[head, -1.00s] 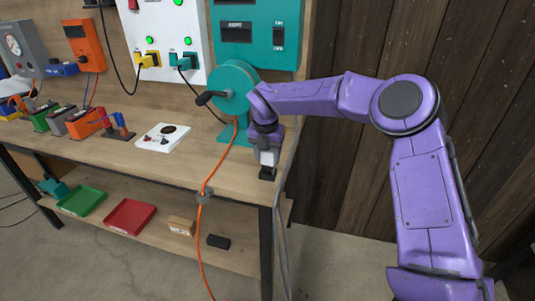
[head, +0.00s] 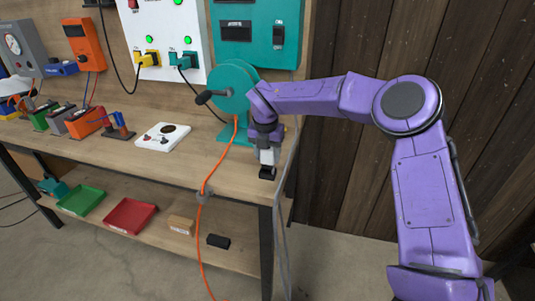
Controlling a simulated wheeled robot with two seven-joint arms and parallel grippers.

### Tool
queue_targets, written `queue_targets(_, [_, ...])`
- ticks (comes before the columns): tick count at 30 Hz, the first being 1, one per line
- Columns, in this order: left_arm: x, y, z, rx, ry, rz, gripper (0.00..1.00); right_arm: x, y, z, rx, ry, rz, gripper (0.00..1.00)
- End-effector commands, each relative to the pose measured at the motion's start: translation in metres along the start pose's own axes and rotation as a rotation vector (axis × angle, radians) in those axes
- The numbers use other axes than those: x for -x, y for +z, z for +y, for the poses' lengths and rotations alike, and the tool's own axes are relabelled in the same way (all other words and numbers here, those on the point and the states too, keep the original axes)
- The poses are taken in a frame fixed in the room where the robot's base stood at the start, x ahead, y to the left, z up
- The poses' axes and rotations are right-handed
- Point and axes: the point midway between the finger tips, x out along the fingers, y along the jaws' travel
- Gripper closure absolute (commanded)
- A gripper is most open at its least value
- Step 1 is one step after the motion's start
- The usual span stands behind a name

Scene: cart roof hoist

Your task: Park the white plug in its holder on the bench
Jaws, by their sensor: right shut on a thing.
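My right gripper (head: 267,173) points down over the right end of the bench (head: 225,175), near its front edge. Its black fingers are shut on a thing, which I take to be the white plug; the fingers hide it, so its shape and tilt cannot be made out. A grey cable (head: 281,215) passes close beside the gripper and hangs down past the bench's right end. I cannot make out the plug's holder; my right wrist covers part of that bench end. My left gripper is out of view.
A teal reel (head: 232,88) with a black crank stands left of my wrist. Its orange cable (head: 209,178) runs over the front edge through a grey piece (head: 203,197). A white plate (head: 163,137) lies further left. Green (head: 81,201) and red (head: 130,216) trays sit on the lower shelf.

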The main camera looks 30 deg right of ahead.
Motion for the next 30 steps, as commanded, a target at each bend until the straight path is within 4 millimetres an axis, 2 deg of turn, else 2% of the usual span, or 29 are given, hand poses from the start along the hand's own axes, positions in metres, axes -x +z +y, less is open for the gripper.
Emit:
queue_targets(17, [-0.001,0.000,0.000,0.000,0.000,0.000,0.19,0.000,0.000,0.001,0.000,0.002,0.000,0.98])
queue_targets(30, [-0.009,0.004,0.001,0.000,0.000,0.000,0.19,-0.010,-0.002,0.000,0.000,0.001,0.000,0.98])
